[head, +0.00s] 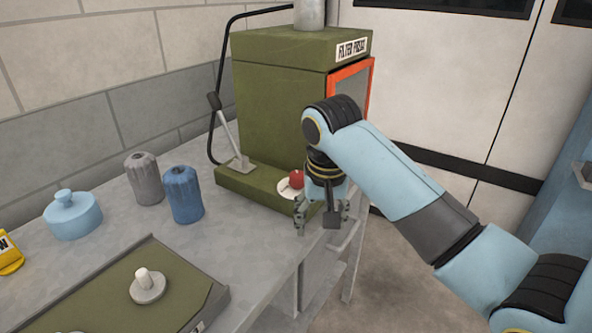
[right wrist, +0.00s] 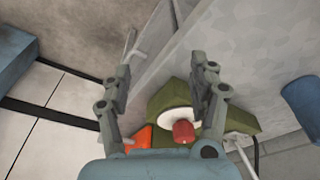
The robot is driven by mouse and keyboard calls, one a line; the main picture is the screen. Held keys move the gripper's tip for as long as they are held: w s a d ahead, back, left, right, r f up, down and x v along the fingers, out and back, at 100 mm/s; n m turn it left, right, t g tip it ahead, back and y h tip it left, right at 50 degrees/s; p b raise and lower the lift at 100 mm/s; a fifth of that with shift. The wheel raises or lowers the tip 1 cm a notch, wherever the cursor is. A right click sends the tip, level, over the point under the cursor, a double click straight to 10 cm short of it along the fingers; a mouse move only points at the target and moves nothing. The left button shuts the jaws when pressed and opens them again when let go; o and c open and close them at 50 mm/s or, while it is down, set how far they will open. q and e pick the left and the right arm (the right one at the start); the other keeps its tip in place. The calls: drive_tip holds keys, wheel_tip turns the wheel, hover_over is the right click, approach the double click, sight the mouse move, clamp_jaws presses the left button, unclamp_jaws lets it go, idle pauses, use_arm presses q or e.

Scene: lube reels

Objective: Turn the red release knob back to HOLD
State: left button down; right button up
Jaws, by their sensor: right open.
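The red release knob (head: 297,179) sits on a round white plate (head: 287,190) on the base of the green filter press (head: 275,110). In the right wrist view the knob (right wrist: 183,131) and its white plate (right wrist: 172,117) show between the two fingers, nearer the right one. My right gripper (head: 322,226) is open and empty, pointing down just right of the knob in the head view. I cannot tell whether it touches the knob. Any HOLD marking is too small to read. My left gripper is out of view.
A lever (head: 229,130) stands on the left of the press base. A grey filter (head: 144,179), a blue filter (head: 183,195) and a light blue lidded pot (head: 73,214) stand on the grey bench (head: 240,262). An olive tray with a white knob (head: 147,285) lies in front.

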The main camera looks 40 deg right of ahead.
sight(297, 174)
drive_tip(key=w+d+r+m, duration=0.1)
drive_tip(key=w+r, duration=0.1)
drive_tip(key=w, duration=0.1)
drive_tip(key=w+d+r+m, duration=0.1)
drive_tip(key=w+r, duration=0.1)
drive_tip(key=w, duration=0.1)
drive_tip(key=w+d+r+m+g, duration=0.1)
drive_tip(key=w+m, duration=0.1)
drive_tip(key=w, duration=0.2)
drive_tip(key=shift+r, duration=0.4)
drive_tip(key=w+r+m, duration=0.1)
drive_tip(key=w+d+r, duration=0.1)
drive_tip(key=r, duration=0.1)
drive_tip(key=w+r+m+y, duration=0.1)
drive_tip(key=w, duration=0.1)
drive_tip(key=shift+d+r+m+g, duration=0.25)
drive_tip(key=shift+r+m+g, duration=0.05)
drive_tip(key=shift+r, duration=0.1)
drive_tip(key=shift+w, duration=0.1)
drive_tip(key=shift+f, duration=0.3)
wheel_tip(297, 174, down, 10)
drive_tip(key=shift+r, duration=0.1)
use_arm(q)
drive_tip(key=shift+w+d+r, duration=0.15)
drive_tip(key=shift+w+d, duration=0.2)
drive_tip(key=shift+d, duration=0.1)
use_arm(e)
drive_tip(key=c, duration=1.1)
